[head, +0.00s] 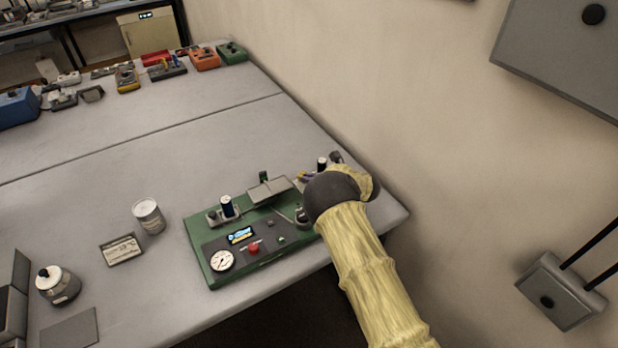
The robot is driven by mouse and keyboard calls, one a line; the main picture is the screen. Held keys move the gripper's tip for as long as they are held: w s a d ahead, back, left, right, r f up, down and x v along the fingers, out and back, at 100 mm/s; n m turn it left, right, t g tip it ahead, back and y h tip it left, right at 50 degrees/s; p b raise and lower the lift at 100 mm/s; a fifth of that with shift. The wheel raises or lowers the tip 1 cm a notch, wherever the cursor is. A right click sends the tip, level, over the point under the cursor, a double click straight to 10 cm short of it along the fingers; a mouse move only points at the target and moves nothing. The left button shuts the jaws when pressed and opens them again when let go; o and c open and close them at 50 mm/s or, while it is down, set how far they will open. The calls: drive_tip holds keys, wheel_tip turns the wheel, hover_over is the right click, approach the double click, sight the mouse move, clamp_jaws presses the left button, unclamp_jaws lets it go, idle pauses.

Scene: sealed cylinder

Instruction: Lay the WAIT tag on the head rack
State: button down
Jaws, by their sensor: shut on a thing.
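My gripper (336,158) is mostly hidden behind the dark wrist of my yellow-sleeved arm, at the right end of the table. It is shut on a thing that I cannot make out. I cannot read the word WAIT anywhere. I cannot tell which part is the head rack. A green device (240,277) with a gauge, a lit display and a red button lies just left of my wrist. A raised grey tray (268,190) is at its back.
Several boxes line the table's far edge. A wall runs along the right. The middle of the table (190,150) is clear.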

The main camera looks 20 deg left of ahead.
drive_tip(key=shift+a+f+b, duration=0.1)
drive_tip(key=shift+f+b, duration=0.25)
drive_tip(key=shift+b, duration=0.05)
drive_tip(key=shift+f+b, duration=0.35)
drive_tip(key=shift+b, duration=0.05)
drive_tip(key=c, duration=1.6)
unclamp_jaws()
drive_tip(key=shift+s, duration=0.1)
drive_tip(key=shift+o, duration=0.2)
drive_tip(key=shift+f, duration=0.15)
drive_tip(key=shift+p, duration=0.3)
